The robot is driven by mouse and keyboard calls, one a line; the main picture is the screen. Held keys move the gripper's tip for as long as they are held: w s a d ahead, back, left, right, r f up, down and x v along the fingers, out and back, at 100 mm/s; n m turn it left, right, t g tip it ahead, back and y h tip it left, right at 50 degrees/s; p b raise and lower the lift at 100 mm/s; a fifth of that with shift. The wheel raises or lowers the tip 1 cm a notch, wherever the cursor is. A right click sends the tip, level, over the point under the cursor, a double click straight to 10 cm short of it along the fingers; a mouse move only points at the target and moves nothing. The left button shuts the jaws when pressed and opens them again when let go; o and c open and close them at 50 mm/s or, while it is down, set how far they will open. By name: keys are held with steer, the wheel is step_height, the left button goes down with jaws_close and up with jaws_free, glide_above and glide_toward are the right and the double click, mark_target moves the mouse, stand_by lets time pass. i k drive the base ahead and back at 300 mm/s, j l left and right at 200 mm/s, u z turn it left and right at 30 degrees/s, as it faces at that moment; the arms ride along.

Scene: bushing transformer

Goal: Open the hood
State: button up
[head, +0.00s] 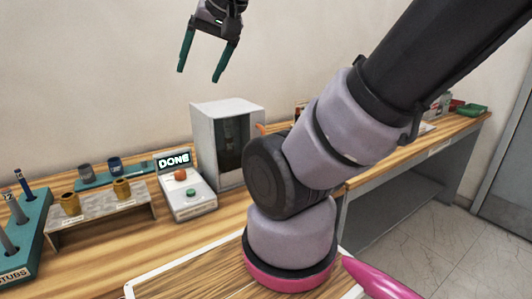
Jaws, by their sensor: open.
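My gripper (200,75) is high above the bench, up and left of the housing in the picture. Its two teal fingers point down, apart and empty, touching nothing.
A control box (188,193) with a "DONE" display stands left of the housing. A metal stand (98,208) holds brass-coloured parts, with dark cups (84,170) on a teal tray behind it. A teal stub rack (20,240) is far left. A second bench (420,140) is at right.

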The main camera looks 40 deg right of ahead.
mark_target(248, 118)
steer(key=z, duration=0.7)
steer(key=k+j, duration=0.1)
steer(key=j, duration=0.2)
steer(key=k+j, duration=0.15)
steer(key=j, duration=0.15)
steer(key=k+j, duration=0.1)
steer(key=j, duration=0.2)
steer(key=z, duration=0.05)
